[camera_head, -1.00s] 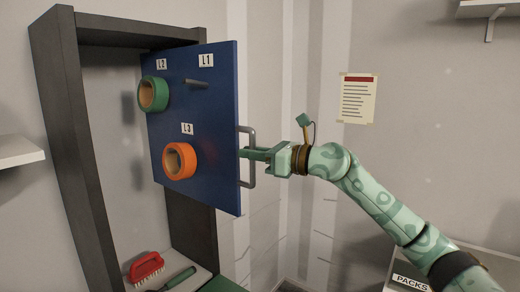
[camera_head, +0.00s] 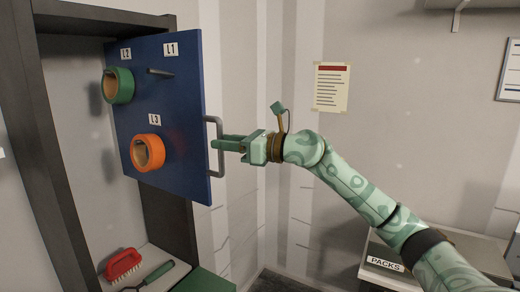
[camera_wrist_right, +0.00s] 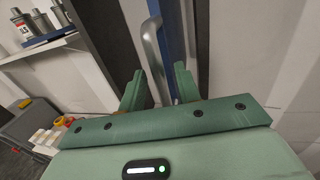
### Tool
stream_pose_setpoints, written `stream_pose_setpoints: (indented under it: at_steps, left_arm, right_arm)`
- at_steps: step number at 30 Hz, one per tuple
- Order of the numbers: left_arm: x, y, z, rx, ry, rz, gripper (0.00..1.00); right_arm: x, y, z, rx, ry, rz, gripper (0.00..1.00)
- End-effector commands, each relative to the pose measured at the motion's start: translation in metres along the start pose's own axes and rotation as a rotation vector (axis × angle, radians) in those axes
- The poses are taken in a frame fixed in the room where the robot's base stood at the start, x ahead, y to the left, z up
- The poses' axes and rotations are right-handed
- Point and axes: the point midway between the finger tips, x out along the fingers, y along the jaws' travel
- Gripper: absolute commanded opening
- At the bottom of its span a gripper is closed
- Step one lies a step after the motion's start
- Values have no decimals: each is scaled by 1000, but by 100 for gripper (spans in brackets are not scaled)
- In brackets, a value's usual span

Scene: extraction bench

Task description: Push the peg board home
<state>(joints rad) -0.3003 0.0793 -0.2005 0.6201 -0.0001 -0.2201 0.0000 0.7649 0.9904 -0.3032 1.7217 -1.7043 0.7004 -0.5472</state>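The peg board (camera_head: 160,100) is a dark blue panel standing partly out of a dark cabinet, in the head view at left. It bears pegs and labels L1, L2 and L3. A green tape roll (camera_head: 126,86) hangs by L2 and an orange one (camera_head: 156,153) by L3; the L1 peg (camera_head: 160,72) is bare. A grey handle (camera_head: 221,165) is on its right edge. My right gripper (camera_head: 213,143) is at this handle, its fingers apart on either side of the bar, with gaps showing in the right wrist view (camera_wrist_right: 158,85). My left gripper is out of view.
The dark cabinet frame (camera_head: 50,150) surrounds the board's bay. A red brush (camera_head: 122,263) and a green-handled tool (camera_head: 158,272) lie on its floor. A PACKS box (camera_head: 385,265) stands at lower right. Shelved bottles (camera_wrist_right: 25,28) show in the wrist view.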

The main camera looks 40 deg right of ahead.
Motion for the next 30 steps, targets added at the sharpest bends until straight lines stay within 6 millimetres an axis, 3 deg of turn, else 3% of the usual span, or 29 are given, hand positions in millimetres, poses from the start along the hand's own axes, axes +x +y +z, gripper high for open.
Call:
stream_pose_setpoints:
  at_steps: [9,12,20,30]
  left_arm:
    - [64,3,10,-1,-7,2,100]
    - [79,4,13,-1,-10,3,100]
    - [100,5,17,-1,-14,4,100]
    - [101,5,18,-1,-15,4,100]
  right_arm:
    - [-88,-1,-14,-3,10,-3,33]
    - [-107,-2,-13,0,7,-3,33]
    - [-133,-1,-5,2,2,0,33]
    - [-138,-1,-1,0,0,0,33]
